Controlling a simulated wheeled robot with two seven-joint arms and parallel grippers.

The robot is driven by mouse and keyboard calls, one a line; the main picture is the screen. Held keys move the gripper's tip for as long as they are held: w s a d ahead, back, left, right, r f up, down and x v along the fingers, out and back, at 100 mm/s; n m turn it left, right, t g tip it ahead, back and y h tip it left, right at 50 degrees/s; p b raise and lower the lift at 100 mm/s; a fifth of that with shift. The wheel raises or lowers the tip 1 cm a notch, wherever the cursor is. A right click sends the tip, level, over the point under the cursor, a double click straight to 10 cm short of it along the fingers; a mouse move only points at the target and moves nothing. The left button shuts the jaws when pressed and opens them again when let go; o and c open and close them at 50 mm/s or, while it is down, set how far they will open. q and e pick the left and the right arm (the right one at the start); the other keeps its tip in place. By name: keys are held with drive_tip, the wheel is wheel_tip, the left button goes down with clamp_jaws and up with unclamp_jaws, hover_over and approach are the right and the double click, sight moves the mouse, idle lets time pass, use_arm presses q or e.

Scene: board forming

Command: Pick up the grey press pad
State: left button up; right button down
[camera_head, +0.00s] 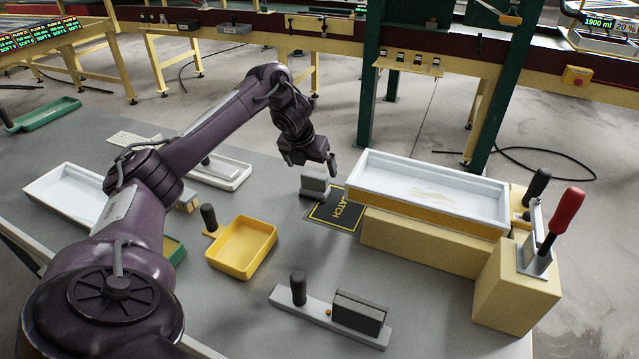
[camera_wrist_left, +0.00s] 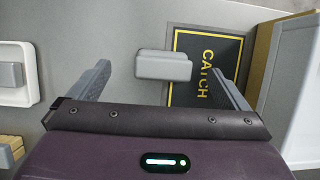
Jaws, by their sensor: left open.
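A small grey block, which looks like the press pad (camera_head: 314,183), stands on the grey table beside the black CATCH mat (camera_head: 336,213). My left gripper (camera_head: 312,163) is over the pad, pointing down, open and empty. In the left wrist view the pad (camera_wrist_left: 163,65) lies between the two spread fingers, with a gap on each side. The CATCH mat (camera_wrist_left: 205,65) lies partly behind the right finger there. I cannot tell the gripper's exact height above the pad. My right gripper is not in view.
A white tray on a yellow frame (camera_head: 430,204) stands close to the right, by a red-handled clamp (camera_head: 562,222). A yellow pan (camera_head: 242,248) and a bar with a dark block (camera_head: 358,312) lie nearer. A white tray with a grey piece (camera_head: 222,178) is left.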

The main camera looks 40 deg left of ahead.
sight(314, 175)
use_arm(q)
drive_tip(key=shift+w+f, duration=0.1)
drive_tip(key=shift+f, duration=0.8)
drive_tip(key=x, duration=0.3)
drive_tip(key=p+x, duration=0.1)
drive_tip(key=shift+d+f, duration=0.25)
drive_tip(key=shift+f, duration=0.1)
drive_tip(key=shift+w+f, duration=0.1)
drive_tip(key=shift+f, duration=0.05)
drive_tip(key=c, duration=1.2)
drive_tip(key=shift+o, duration=0.2)
wheel_tip(314, 175, up, 8)
drive_tip(key=shift+w+f, duration=0.1)
drive_tip(key=shift+f, duration=0.15)
wheel_tip(314, 175, up, 13)
drive_tip(key=p, duration=0.7)
drive_tip(key=shift+f, duration=0.2)
